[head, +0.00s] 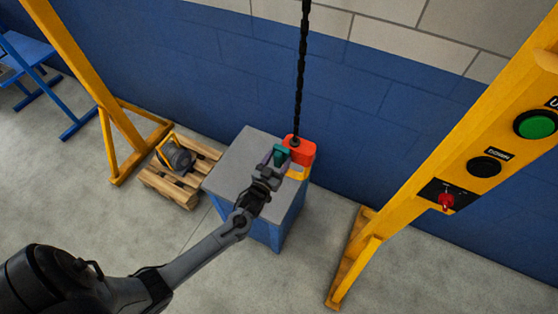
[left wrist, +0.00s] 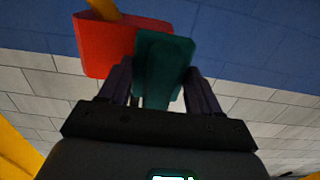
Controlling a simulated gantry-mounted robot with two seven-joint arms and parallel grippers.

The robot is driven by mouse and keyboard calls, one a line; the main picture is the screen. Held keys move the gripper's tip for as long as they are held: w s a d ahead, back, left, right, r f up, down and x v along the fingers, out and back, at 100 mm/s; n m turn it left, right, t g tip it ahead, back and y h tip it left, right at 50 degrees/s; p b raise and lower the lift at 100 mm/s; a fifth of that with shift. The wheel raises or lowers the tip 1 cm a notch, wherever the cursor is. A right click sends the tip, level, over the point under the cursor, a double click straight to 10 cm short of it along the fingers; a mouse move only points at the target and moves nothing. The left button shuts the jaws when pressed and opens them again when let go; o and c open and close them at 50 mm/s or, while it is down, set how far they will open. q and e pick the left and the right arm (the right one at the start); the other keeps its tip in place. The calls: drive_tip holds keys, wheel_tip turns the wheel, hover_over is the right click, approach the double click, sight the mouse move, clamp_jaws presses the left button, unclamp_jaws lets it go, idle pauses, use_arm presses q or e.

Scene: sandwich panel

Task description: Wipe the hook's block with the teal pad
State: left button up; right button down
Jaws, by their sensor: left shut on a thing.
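The hook's block (head: 303,149) is red-orange and hangs on a dark chain (head: 301,70) above the right side of a grey-topped blue stand. A yellow hook (head: 298,172) shows at its lower side. My left gripper (head: 277,156) is shut on the teal pad (head: 282,153), just left of the block. In the left wrist view the pad (left wrist: 163,62) stands between the two fingers and overlaps the right part of the red block (left wrist: 104,45). I cannot tell whether the pad touches the block. My right gripper is in neither view.
The blue stand (head: 243,156) is under the gripper, its top mostly bare. A wooden pallet (head: 172,190) with a yellow-and-grey device (head: 174,155) lies to its left. A yellow post (head: 440,170) with DOWN button and red switch stands at right. Open floor lies in front.

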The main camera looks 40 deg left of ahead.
use_arm(q)
drive_tip(key=shift+s+r, duration=0.15)
drive_tip(key=shift+s, duration=0.25)
drive_tip(key=shift+p+v, duration=1.3)
drive_tip(key=shift+v, duration=1)
drive_tip(key=shift+d, duration=0.2)
drive_tip(key=shift+s, duration=0.15)
drive_tip(key=shift+p+v, duration=0.85)
drive_tip(key=shift+v, duration=0.6)
